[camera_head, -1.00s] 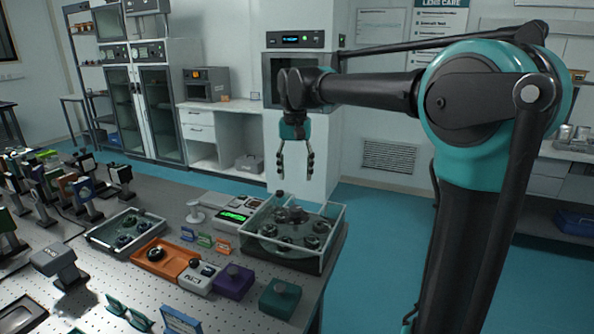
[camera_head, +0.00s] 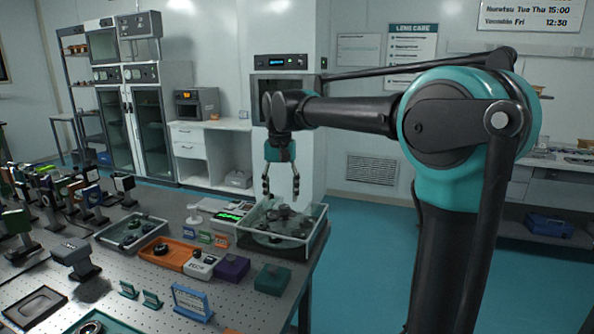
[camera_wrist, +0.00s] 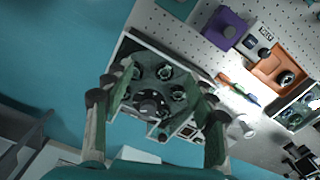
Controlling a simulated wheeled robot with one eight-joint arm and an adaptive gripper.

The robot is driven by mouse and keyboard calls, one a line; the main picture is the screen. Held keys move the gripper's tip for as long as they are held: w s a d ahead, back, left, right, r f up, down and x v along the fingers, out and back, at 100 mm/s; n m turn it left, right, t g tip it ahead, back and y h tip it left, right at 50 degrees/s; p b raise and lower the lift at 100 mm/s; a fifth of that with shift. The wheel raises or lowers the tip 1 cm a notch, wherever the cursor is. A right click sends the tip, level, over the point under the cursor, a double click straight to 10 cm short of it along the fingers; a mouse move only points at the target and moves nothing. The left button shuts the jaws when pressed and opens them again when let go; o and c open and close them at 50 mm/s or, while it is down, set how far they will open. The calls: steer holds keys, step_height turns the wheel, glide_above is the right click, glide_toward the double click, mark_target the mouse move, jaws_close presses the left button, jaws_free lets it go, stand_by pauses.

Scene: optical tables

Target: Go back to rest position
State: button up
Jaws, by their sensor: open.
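My gripper (camera_head: 281,186) hangs fingers down from my arm, open and empty, above the back edge of a clear-walled box (camera_head: 312,222) on the optical table (camera_head: 228,305). The gripper appears apart from the box.
Beside the box are a purple block (camera_head: 232,267), a green block (camera_head: 272,279) and an orange tray (camera_head: 158,256). Several mounted optics (camera_head: 95,198) crowd the table's left. Blue floor (camera_head: 365,270) lies open right of the table.

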steer(key=s+d+f+t, duration=0.2)
steer(key=s+d+f, duration=0.7)
steer(key=d+f, duration=0.3)
steer(key=s+d+f+t, duration=0.2)
steer(key=s+d+f, duration=0.8)
steer(key=f, duration=0.4)
steer(key=shift+s+d+f, duration=0.2)
steer(key=shift+d+f, duration=0.2)
steer(key=shift+d, duration=0.45)
